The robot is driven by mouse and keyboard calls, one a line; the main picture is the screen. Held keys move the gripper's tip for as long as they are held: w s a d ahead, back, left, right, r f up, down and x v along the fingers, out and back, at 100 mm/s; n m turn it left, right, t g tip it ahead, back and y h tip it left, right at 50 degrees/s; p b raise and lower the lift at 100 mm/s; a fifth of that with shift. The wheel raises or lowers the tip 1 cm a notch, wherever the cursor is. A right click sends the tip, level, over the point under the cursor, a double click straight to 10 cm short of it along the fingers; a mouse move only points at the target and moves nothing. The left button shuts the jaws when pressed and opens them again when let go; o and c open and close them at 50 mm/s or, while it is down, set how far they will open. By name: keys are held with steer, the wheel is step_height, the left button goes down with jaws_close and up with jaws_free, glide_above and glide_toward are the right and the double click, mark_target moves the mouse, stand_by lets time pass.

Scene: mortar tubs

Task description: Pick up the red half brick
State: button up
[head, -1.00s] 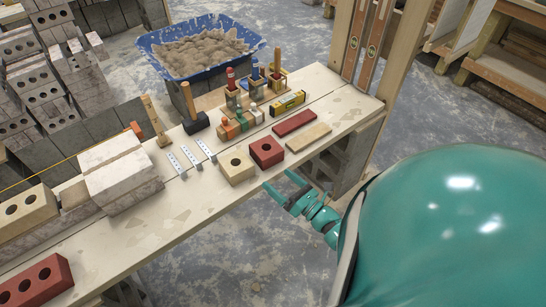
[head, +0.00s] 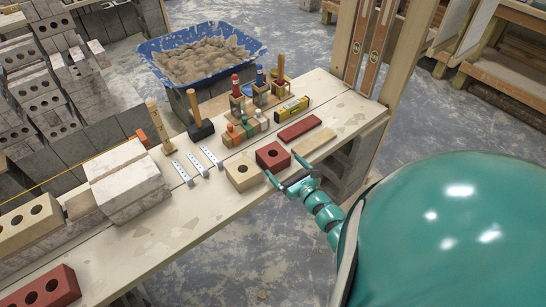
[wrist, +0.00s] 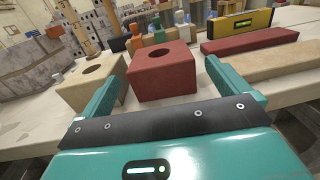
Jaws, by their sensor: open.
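The red half brick (head: 272,156) is a short red block with one round hole in its top. It stands on the plank bench (head: 215,217) near the front edge, and in the wrist view the red half brick (wrist: 162,72) sits between and beyond my fingers. My gripper (head: 284,176) is open and empty at the bench's front edge, just in front of the brick. In the wrist view my gripper's teal fingers (wrist: 160,84) are spread wide, the left one overlapping the cream half brick.
A cream half brick (head: 241,173) stands close on the left. A flat red strip (head: 299,129) and a flat tan strip (head: 314,141) lie to the right. Small bottles (head: 245,128), a yellow level (head: 291,108) and a mallet (head: 200,127) are behind.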

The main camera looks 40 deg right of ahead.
mark_target(273, 153)
steer(key=shift+w+f+p, duration=0.1)
steer(key=shift+w+p, duration=0.95)
steer(key=shift+w, duration=2.85)
steer(key=c, duration=1.5)
steer(key=shift+r, duration=0.5)
steer(key=shift+a+r, duration=0.2)
steer(key=shift+r, duration=1.05)
steer(key=s+a+r, duration=0.1)
steer(key=r, duration=0.1)
steer(key=s+a+r, duration=0.2)
steer(key=s+r, duration=0.1)
steer(key=shift+a+r, duration=0.1)
steer(key=shift+r, duration=0.2)
steer(key=s+a+r, duration=0.1)
steer(key=s, duration=0.1)
steer(key=s+a+r, duration=0.1)
steer(key=s+a, duration=0.1)
steer(key=s+a+r, duration=0.2)
steer(key=shift+s+a+p, duration=0.25)
steer(key=shift+s+p, duration=0.1)
steer(key=shift+p, duration=0.05)
